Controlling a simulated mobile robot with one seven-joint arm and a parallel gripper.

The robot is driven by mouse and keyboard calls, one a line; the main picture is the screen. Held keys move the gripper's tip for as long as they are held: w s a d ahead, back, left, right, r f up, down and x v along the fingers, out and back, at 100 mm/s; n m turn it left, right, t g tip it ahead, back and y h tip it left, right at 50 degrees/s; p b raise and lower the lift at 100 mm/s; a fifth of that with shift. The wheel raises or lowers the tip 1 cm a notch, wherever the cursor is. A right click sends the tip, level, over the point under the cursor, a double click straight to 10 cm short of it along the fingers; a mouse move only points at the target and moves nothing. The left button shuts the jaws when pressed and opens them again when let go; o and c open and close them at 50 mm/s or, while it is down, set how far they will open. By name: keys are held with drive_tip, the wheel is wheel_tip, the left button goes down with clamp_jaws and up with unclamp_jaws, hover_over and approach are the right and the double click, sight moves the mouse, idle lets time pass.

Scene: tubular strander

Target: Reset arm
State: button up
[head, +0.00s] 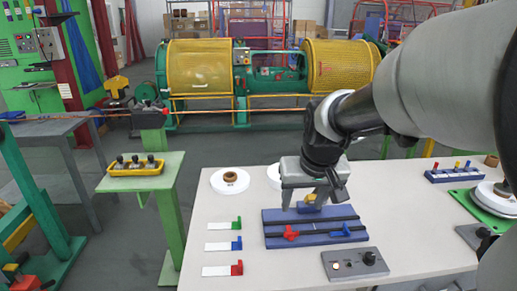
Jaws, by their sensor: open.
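My arm reaches in from the right in the head view. My gripper (306,203) points down over the far edge of a blue fixture board (279,241) on the white table. Its jaws are open, with a finger on either side of a small yellow piece (310,198). I cannot tell whether the fingers touch it. The board has dark rails, a red clamp-like piece (290,233) at the left and a blue one (346,230) at the right.
A grey control box (355,264) stands in front of the board. Three white tags with green, blue and red ends lie to its left. White reels (230,181) lie behind. A blue rack (454,174) and a green-based reel stand at right. A green stand holds a yellow tray (136,168).

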drive_tip(key=s+r+t, duration=0.1)
drive_tip(key=s+r, duration=0.2)
drive_tip(key=s, duration=0.6)
drive_tip(key=s+r, duration=0.2)
drive_tip(key=s, duration=0.7)
wheel_tip(320, 180, up, 12)
drive_tip(key=p, duration=1.2)
drive_tip(key=shift+a, duration=0.15)
drive_tip(key=shift+r, duration=0.1)
